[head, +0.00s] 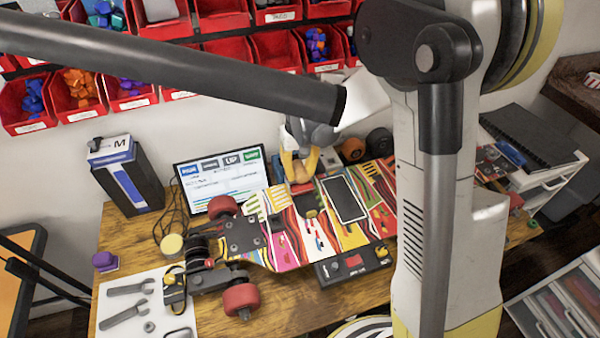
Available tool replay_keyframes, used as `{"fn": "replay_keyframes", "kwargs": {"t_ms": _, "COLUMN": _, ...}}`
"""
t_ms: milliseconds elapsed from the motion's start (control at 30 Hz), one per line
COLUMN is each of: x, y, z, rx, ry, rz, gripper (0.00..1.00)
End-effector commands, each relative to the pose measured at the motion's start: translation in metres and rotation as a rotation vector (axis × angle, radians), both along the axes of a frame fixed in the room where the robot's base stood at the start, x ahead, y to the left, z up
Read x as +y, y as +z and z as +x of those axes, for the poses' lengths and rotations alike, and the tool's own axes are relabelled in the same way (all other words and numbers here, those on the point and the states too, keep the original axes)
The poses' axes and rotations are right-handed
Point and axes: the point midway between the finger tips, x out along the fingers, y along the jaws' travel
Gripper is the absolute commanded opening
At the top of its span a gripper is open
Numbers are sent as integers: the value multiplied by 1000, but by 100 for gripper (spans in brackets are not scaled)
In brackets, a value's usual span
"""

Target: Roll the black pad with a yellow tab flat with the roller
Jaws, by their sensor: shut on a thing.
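The skateboard (318,232) with a colourful striped deck lies upside down across the wooden table. A small dark pad (309,203) lies on the deck just below my gripper; I cannot make out a yellow tab on it. A larger black rectangle (345,199) with a white outline lies to its right. My gripper (300,172), grey with yellowish fingers, points down over the back edge of the deck. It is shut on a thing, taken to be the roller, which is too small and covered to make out. I cannot tell whether it touches the pad.
A screen (219,177) stands behind the board, with a black and blue box (128,178) to its left. A white mat with wrenches (126,303) lies at front left. A dark control box (354,263) sits before the deck. Red bins (75,103) line the wall.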

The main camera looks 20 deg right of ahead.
Motion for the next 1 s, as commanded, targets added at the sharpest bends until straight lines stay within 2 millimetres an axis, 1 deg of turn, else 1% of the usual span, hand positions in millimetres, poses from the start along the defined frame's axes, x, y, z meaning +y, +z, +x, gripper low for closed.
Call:
{"fn": "replay_keyframes", "kwargs": {"t_ms": 33, "x": 0, "y": 9, "z": 0, "rx": 0, "ry": 0, "rz": 0, "gripper": 0}}
{"fn": "replay_keyframes", "kwargs": {"t_ms": 100, "x": 0, "y": 17, "z": 0, "rx": 0, "ry": 0, "rz": 0, "gripper": 0}}
{"fn": "replay_keyframes", "kwargs": {"t_ms": 500, "x": 0, "y": 60, "z": 0, "rx": 0, "ry": 0, "rz": 0, "gripper": 0}}
{"fn": "replay_keyframes", "kwargs": {"t_ms": 600, "x": 0, "y": 64, "z": 0, "rx": 0, "ry": 0, "rz": 0, "gripper": 0}}
{"fn": "replay_keyframes", "kwargs": {"t_ms": 1000, "x": 0, "y": 62, "z": 0, "rx": 0, "ry": 0, "rz": 0, "gripper": 0}}
